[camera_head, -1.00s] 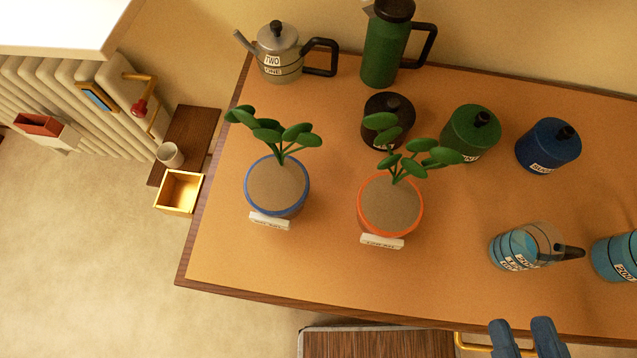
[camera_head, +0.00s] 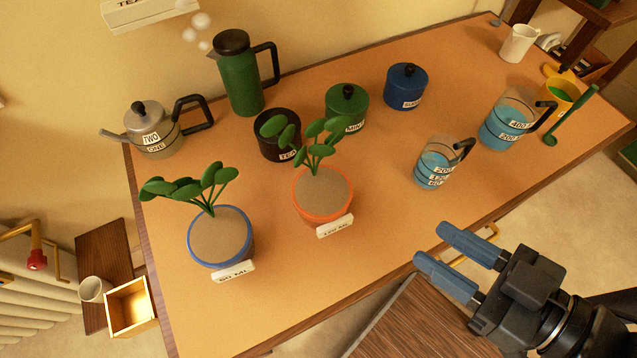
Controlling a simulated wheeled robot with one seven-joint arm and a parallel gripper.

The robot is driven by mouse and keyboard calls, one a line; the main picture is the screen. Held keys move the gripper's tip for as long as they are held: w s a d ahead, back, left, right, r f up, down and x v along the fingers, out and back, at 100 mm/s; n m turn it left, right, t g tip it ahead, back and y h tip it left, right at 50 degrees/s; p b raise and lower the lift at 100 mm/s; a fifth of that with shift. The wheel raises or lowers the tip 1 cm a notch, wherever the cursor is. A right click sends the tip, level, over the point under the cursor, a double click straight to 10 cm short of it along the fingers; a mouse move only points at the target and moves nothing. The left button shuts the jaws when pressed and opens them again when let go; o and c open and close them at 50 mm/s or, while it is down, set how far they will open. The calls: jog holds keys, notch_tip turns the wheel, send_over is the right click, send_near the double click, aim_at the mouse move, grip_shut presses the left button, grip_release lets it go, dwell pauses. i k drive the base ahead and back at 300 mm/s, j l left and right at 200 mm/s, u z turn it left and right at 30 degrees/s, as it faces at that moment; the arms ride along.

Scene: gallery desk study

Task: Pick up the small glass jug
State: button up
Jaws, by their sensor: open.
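Two clear glass jugs with blue contents, dark handles and white number labels stand upright on the desk. The small glass jug (camera_head: 436,166) is the nearer and left one. The larger glass jug (camera_head: 505,122) stands behind it to the right. My gripper (camera_head: 428,244) is open and empty, its two blue fingers pointing left at the desk's front edge. It is apart from the small jug, nearer the camera and below it in the picture.
Two potted plants (camera_head: 220,238) (camera_head: 322,196) stand left on the desk (camera_head: 300,290). Behind are a grey kettle (camera_head: 152,130), a green pot (camera_head: 238,80) and lidded canisters (camera_head: 346,108). A yellow cup (camera_head: 560,98) and white jug (camera_head: 518,43) stand far right. Desk between orange-rimmed plant and small jug is clear.

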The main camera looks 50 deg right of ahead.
aim_at(441, 153)
jog(key=k+j+z, duration=0.1)
jog(key=z, duration=0.35)
jog(key=k+j+z, duration=0.1)
jog(key=z, duration=0.3)
jog(key=k+j+z, duration=0.1)
jog(key=z, duration=0.35)
jog(key=k+z, duration=0.15)
jog(key=z, duration=0.3)
jog(key=k, duration=0.45)
